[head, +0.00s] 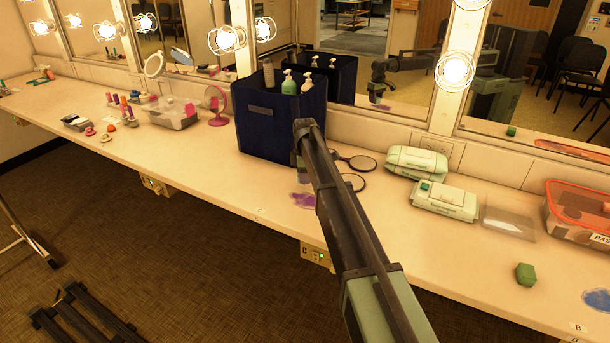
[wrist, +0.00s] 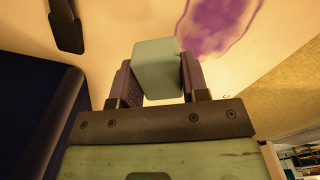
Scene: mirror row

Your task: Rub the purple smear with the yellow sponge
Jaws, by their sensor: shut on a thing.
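The purple smear (head: 303,200) lies on the counter near its front edge, just in front of the dark blue bin, partly behind my arm. It also shows in the wrist view (wrist: 222,25), at the top. My gripper (wrist: 158,78) is shut on a pale blue-grey block (wrist: 157,62). The block sits to the left of the smear in the wrist view; I cannot tell whether it touches the counter. In the head view my arm mostly hides the gripper and block. I see no clearly yellow sponge.
The dark blue bin (head: 262,125) with bottles stands close by. Two dark hand mirrors (head: 357,162) lie behind my arm. Mirrors line the back.

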